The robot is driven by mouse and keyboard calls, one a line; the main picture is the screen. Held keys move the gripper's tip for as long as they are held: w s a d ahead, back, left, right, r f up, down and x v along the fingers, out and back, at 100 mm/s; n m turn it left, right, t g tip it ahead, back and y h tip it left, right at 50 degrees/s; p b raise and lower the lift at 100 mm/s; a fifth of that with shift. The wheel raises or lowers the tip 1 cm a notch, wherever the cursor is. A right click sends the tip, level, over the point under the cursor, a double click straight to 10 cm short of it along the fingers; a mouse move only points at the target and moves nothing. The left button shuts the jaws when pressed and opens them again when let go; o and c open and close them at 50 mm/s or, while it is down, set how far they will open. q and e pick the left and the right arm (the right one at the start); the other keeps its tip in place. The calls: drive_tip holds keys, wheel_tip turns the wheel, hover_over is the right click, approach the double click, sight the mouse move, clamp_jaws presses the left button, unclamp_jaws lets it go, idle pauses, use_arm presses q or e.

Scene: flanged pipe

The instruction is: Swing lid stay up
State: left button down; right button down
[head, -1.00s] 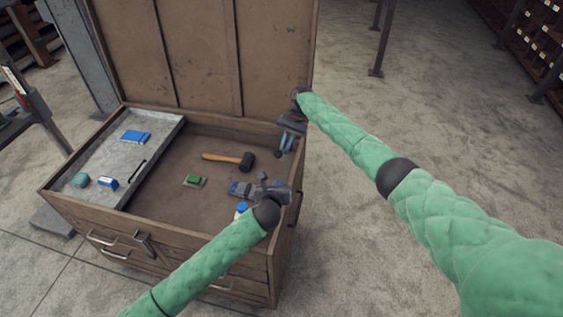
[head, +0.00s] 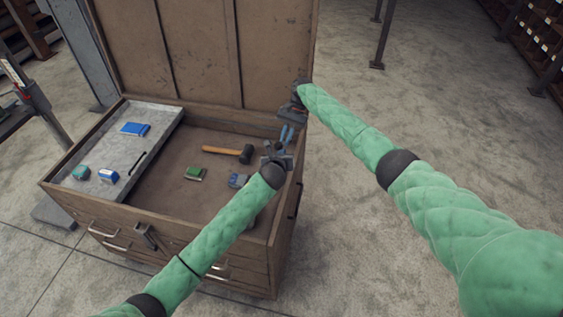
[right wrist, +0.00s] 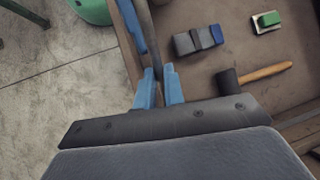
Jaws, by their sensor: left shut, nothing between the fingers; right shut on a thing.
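The lid stay (right wrist: 156,55) is a dark narrow bar along the chest's side wall in the right wrist view. My right gripper (right wrist: 159,84) is shut on it, with one blue finger on each side. In the head view my right gripper (head: 288,130) is at the chest's right rear, near the lid's (head: 210,50) lower right corner. The stay is hard to make out there. My left gripper (head: 277,152) is shut and empty, just in front of the right one. A blue finger of it (right wrist: 131,25) shows beside the bar in the right wrist view. The lid stands open.
The wooden chest (head: 255,222) holds a mallet (head: 230,152), a green block (head: 194,173) and grey-blue blocks (head: 238,180), partly behind my left arm. A grey tray (head: 115,165) at its left carries small blue and green items. Floor to the right is open.

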use_arm(q)
drive_tip(key=shift+w+r, duration=0.2)
drive_tip(key=shift+r, duration=0.1)
drive_tip(key=shift+w+d+r, duration=0.1)
drive_tip(key=shift+w+r, duration=0.5)
drive_tip(key=shift+r, duration=0.2)
drive_tip(key=shift+w+r, duration=0.15)
drive_tip(key=shift+r, duration=0.1)
use_arm(e)
drive_tip(key=shift+s+f, duration=0.15)
drive_tip(key=shift+f, duration=0.1)
drive_tip(key=c, duration=1.6)
unclamp_jaws()
use_arm(q)
drive_tip(key=shift+f, duration=0.15)
use_arm(e)
drive_tip(key=shift+o, duration=0.5)
drive_tip(key=shift+r, duration=0.2)
